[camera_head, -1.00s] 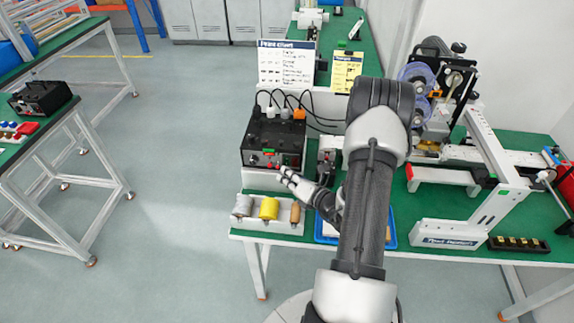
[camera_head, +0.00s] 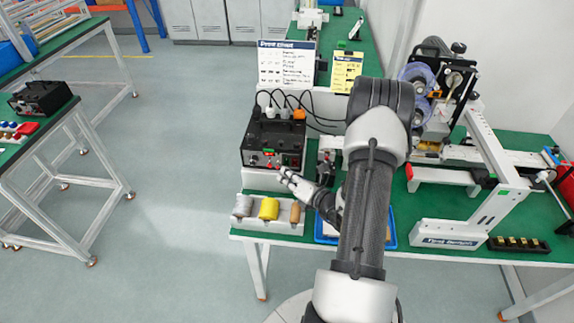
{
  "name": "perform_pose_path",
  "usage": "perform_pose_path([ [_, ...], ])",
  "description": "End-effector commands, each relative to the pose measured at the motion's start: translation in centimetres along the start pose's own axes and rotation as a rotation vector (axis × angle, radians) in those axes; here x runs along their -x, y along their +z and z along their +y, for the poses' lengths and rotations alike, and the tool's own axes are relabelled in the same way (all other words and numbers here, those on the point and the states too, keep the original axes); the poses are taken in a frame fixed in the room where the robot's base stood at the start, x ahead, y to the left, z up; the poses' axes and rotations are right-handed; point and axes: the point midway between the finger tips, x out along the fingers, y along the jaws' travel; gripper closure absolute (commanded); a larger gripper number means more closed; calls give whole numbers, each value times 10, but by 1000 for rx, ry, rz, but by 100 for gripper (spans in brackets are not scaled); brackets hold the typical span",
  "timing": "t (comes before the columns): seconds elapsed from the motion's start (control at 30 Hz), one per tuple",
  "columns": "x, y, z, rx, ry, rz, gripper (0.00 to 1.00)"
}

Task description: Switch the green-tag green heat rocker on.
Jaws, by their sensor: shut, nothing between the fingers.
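A black control box (camera_head: 262,140) stands on the green bench, left of my arm. Its front panel (camera_head: 258,159) faces me and carries small red and pale controls. A small green and reddish patch (camera_head: 291,160) shows at the panel's right side. The single rockers and their tags are too small to tell apart. My gripper (camera_head: 284,173) is shut and empty, just in front of the lower right of the panel. I cannot tell whether its fingertips touch the panel.
A white holder (camera_head: 268,226) with several spools sits below my gripper. Cables run from plugs (camera_head: 284,113) behind the box. A blue tray (camera_head: 391,238) lies partly under my arm. A printing machine (camera_head: 490,190) stands right. Another black box (camera_head: 40,98) is on the left bench.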

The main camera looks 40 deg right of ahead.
Motion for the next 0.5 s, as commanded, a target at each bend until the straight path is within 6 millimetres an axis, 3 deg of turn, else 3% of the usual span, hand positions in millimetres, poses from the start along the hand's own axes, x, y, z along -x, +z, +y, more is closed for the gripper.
perform_pose_path([
  [0.5, -6, 4, -4, 0, 0, 0, 100],
])
